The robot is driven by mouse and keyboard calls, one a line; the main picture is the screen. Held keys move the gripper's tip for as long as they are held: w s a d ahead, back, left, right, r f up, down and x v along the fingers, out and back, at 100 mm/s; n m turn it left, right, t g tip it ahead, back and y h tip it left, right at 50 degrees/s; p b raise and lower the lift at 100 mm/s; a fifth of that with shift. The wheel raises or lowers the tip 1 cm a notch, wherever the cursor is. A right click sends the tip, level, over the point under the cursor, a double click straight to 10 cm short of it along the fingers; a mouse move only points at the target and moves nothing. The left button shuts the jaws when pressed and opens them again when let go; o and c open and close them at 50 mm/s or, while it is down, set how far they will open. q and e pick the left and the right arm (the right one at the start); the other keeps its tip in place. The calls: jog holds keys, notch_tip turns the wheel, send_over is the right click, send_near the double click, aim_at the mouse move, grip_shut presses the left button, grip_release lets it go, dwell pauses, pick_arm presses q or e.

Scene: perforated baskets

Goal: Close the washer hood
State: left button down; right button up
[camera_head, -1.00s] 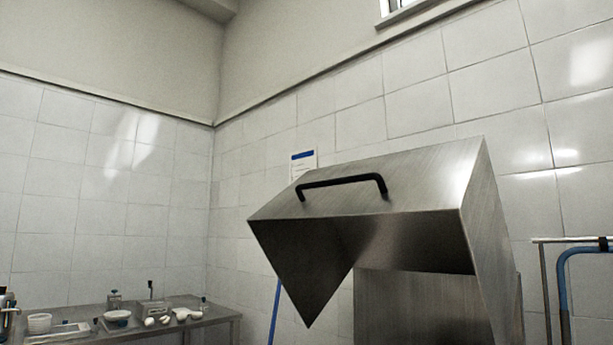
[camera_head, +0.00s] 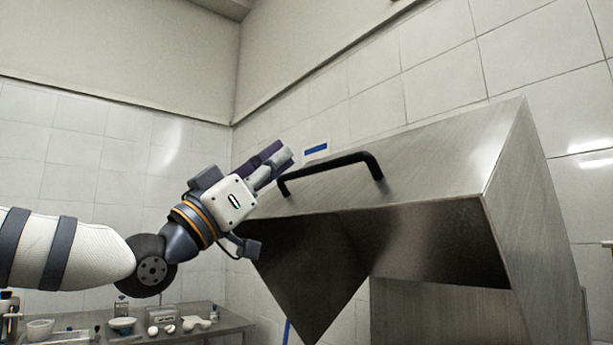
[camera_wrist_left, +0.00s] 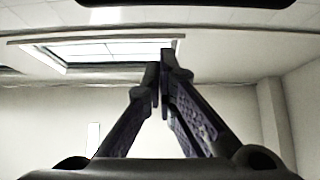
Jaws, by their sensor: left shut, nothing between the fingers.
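The washer hood (camera_head: 420,160) is a brushed-steel angular cover, raised and tilted above the steel washer body (camera_head: 435,312). A black bar handle (camera_head: 335,165) runs along its upper front face. My left gripper (camera_head: 284,156) is at the left end of the handle, its fingers pointing up and right. The fingers look close to the handle; I cannot tell if they touch it. In the left wrist view the fingers (camera_wrist_left: 163,90) are shut with nothing between them, and a dark bar, seemingly the handle (camera_wrist_left: 185,3), crosses the top edge. My right gripper is not in view.
A steel side table (camera_head: 235,324) with bowls and small white items stands at the lower left. Tiled walls rise behind the washer. A blue-and-white notice (camera_head: 316,152) hangs behind the hood. The wrist view shows a ceiling window (camera_wrist_left: 100,50).

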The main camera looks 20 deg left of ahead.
pick_arm(q)
jog(key=w+d+r, duration=0.2)
jog(key=w, duration=0.1)
jog(key=w+d+r, duration=0.1)
jog(key=w+d, duration=0.1)
jog(key=shift+w+r, duration=0.2)
jog(key=shift+w, duration=0.05)
jog(key=shift+d+f, duration=0.1)
jog(key=shift+f, duration=0.5)
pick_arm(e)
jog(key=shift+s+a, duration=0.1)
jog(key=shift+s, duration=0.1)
pick_arm(q)
jog(key=shift+w+f, duration=0.1)
